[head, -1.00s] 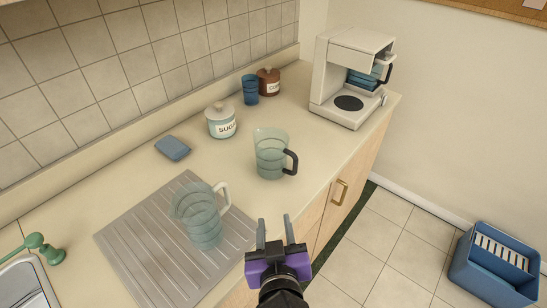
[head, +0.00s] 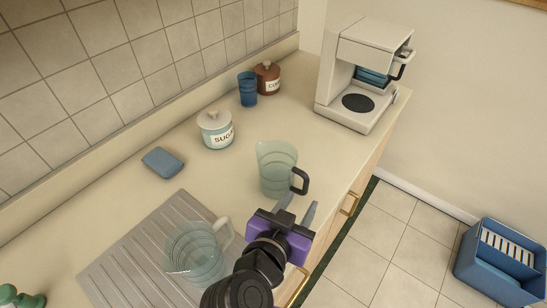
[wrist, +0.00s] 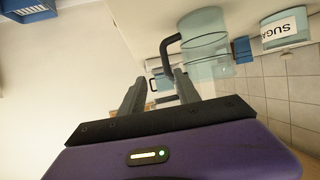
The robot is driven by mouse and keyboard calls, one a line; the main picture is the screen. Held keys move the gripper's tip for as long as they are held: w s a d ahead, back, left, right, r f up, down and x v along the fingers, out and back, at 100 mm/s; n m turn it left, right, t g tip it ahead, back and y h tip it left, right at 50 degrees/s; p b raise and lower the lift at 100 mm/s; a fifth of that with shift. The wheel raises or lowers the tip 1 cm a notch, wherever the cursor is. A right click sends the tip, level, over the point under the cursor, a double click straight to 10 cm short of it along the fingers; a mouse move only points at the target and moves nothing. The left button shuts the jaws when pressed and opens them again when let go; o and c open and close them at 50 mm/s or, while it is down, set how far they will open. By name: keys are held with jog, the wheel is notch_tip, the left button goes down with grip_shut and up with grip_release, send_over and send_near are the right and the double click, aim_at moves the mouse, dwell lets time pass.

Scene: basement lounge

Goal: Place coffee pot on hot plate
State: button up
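The coffee pot (head: 276,165), clear greenish glass with a black handle, stands upright on the counter. In the wrist view the pot (wrist: 207,50) shows upside down at upper right, with its black handle on its left. The hot plate (head: 357,102) is a black disc on the base of the beige coffee machine (head: 372,50) at the counter's far end. Nothing stands on the disc. My gripper (head: 298,207) is open and empty, in front of the pot on its handle side. In the wrist view a gap shows between its fingers (wrist: 161,75). I see no contact with the handle.
A clear jug (head: 193,250) stands on the drainboard (head: 130,250). A sugar jar (head: 216,130), a blue tumbler (head: 247,90), a brown canister (head: 267,80) and a blue sponge (head: 162,163) stand along the wall side. A blue bin (head: 500,265) is on the floor.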

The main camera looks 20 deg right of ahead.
aim_at(305, 184)
jog(key=x, duration=0.3)
jog(key=p+x, duration=0.1)
jog(key=x, duration=0.1)
jog(key=w+p+x, duration=0.1)
jog(key=x, duration=0.2)
jog(key=shift+w+a+r, duration=0.1)
jog(key=shift+w+a, duration=0.1)
grip_shut()
dwell(1.3)
